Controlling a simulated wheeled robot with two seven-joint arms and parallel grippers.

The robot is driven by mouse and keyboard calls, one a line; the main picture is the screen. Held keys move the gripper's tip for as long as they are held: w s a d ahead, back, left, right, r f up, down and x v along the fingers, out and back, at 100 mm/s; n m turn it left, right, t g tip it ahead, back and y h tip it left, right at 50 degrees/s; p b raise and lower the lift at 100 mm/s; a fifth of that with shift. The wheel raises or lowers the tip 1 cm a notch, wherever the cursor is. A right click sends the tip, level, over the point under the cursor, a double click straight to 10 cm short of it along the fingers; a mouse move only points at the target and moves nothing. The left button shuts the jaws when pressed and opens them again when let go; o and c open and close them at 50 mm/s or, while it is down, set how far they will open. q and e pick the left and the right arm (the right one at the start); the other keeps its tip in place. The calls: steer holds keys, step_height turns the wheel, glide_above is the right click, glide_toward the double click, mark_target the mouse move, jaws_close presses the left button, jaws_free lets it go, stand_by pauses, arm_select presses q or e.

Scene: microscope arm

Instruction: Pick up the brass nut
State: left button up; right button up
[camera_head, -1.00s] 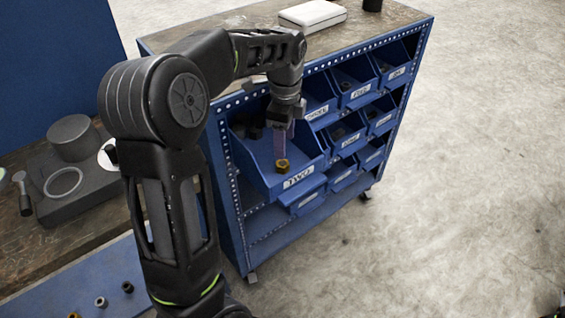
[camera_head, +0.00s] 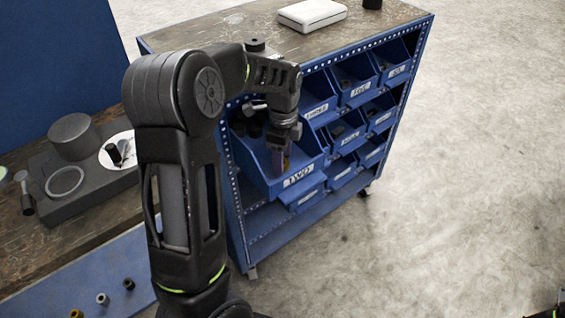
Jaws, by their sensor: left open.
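The brass nut (camera_head: 286,164) lies in the blue bin labelled TWO (camera_head: 299,177), near its front. Only a small part of it shows, behind my left gripper's fingers. My left gripper (camera_head: 279,160) is open and points down into this bin, with its fingers at the nut. I cannot tell whether they touch it. A dark part at the bottom right corner (camera_head: 558,308) looks like my right gripper, mostly cut off by the frame.
The blue rack (camera_head: 235,215) holds several labelled bins, with dark parts in some. A white case (camera_head: 312,14) lies on its top. At left, a bench carries a dark fixture (camera_head: 72,138). Small nuts (camera_head: 102,299) lie on a blue surface. The floor at right is clear.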

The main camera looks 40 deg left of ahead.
arm_select(q)
steer(key=shift+f, duration=0.4)
jaws_close()
stand_by(0.7)
